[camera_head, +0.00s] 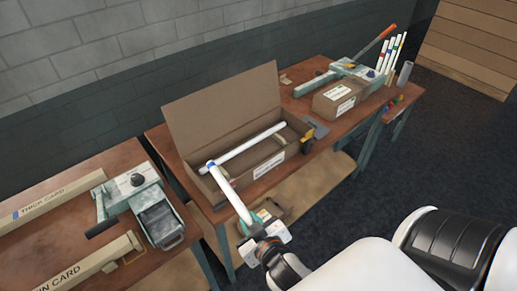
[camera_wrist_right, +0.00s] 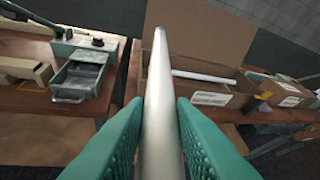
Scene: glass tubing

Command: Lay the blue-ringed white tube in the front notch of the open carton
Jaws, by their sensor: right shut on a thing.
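My right gripper (camera_head: 257,232) is shut on a white tube (camera_head: 232,193), which slants up and left from the fingers in the head view. A blue band shows near its far end, over the carton's front left corner. In the right wrist view the teal fingers (camera_wrist_right: 158,118) close on both sides of the tube (camera_wrist_right: 160,70). The open brown carton (camera_head: 264,173) stands on the middle bench with its lid raised. Another white tube (camera_head: 245,144) lies lengthwise in it. The front notch is not clear to see. My left gripper is not in view.
A scoop-like tool (camera_head: 316,131) and a yellow-black item (camera_head: 307,145) are at the carton's right end. A closed box (camera_head: 338,97) and a lever tool (camera_head: 352,70) stand farther right. A green machine (camera_head: 153,212) sits on the left bench beside long card boxes (camera_head: 52,196).

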